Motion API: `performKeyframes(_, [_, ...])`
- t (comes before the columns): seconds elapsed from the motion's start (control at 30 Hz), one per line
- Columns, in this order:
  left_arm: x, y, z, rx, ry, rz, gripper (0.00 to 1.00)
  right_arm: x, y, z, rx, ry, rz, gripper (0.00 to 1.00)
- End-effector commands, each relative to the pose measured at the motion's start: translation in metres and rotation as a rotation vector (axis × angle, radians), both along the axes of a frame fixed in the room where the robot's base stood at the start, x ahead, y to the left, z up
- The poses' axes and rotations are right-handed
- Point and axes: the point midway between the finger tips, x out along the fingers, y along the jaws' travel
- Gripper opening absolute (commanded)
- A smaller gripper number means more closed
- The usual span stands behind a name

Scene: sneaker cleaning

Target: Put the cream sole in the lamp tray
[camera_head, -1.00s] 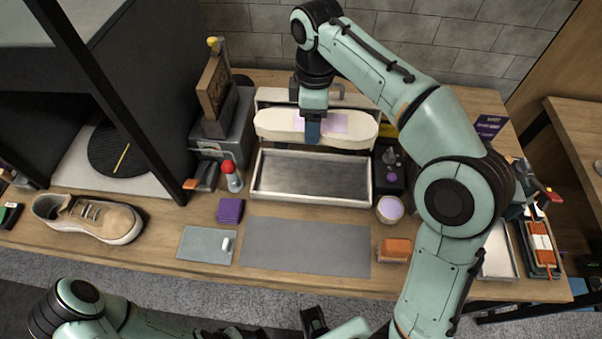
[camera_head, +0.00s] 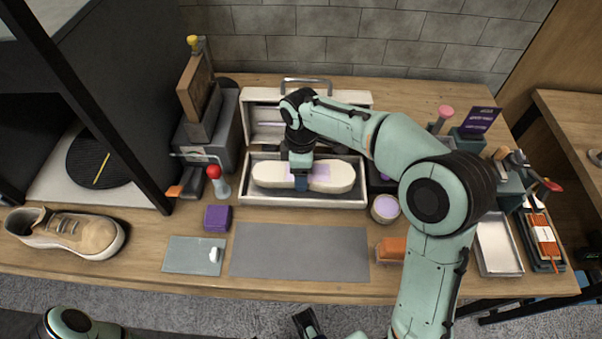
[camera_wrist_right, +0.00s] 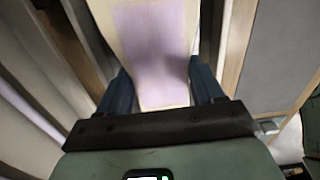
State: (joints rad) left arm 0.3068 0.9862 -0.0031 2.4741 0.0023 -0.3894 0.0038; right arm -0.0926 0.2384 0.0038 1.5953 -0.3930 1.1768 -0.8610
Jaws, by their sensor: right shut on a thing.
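The cream sole (camera_head: 336,177) lies lengthwise over the lamp tray (camera_head: 262,199), with a pale purple patch at its middle. My right gripper (camera_head: 301,183) comes down from above and is shut on the sole's middle. In the right wrist view, the sole (camera_wrist_right: 155,45) runs between the two dark blue fingers of the right gripper (camera_wrist_right: 160,92). The sole appears within the tray's outline; whether it touches the tray floor I cannot tell. The lamp box lid with a handle (camera_head: 262,98) stands open behind the tray. My left gripper (camera_head: 308,322) is at the bottom edge, partly cut off.
A red-topped bottle (camera_head: 219,184) stands left of the tray, and a round jar (camera_head: 385,208) stands to its right. A grey mat (camera_head: 299,252) lies clear in front. A tan sneaker (camera_head: 70,232) is at far left, and a white tray (camera_head: 497,246) at right.

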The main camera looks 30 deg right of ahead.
Motion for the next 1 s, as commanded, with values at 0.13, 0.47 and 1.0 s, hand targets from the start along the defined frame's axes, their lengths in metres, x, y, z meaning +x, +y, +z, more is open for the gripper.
performKeyframes(0.13, [0.001,0.0,-0.002,0.0,-0.003,0.0,0.61,0.0,0.0,-0.012,0.0,0.0,0.0,0.31])
performKeyframes(0.47, [0.001,0.0,-0.003,0.0,-0.004,0.0,0.61,0.0,0.0,-0.014,0.0,-0.001,0.0,0.31])
performKeyframes(1.0, [0.001,0.0,0.0,0.0,-0.003,0.001,0.61,0.001,0.0,-0.005,0.0,-0.004,0.0,0.92])
